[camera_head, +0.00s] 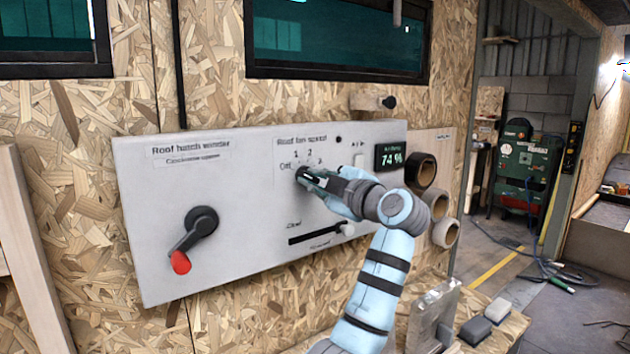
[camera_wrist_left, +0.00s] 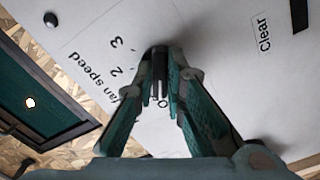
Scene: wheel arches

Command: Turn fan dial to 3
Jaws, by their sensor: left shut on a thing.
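The fan dial (camera_head: 302,174) is a small dark knob on the white wall panel (camera_head: 250,240), under the label "Roof fan speed". The marks Off, 1, 2 and 3 stand around it. My left gripper (camera_head: 310,178) is shut on the dial, its fingers on either side of the knob. In the left wrist view the dial (camera_wrist_left: 158,60) sits between the fingertips of the left gripper (camera_wrist_left: 161,72), with 2 and 3 readable beside it. The fingers partly cover the dial and the other marks, and I cannot tell which mark it points to. My right gripper is not in view.
A black crank with a red handle (camera_head: 180,262) is on the panel's left. A slider (camera_head: 346,229) sits below the dial. A display (camera_head: 391,156) reads 74 %. Tape rolls (camera_head: 420,171) hang at right.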

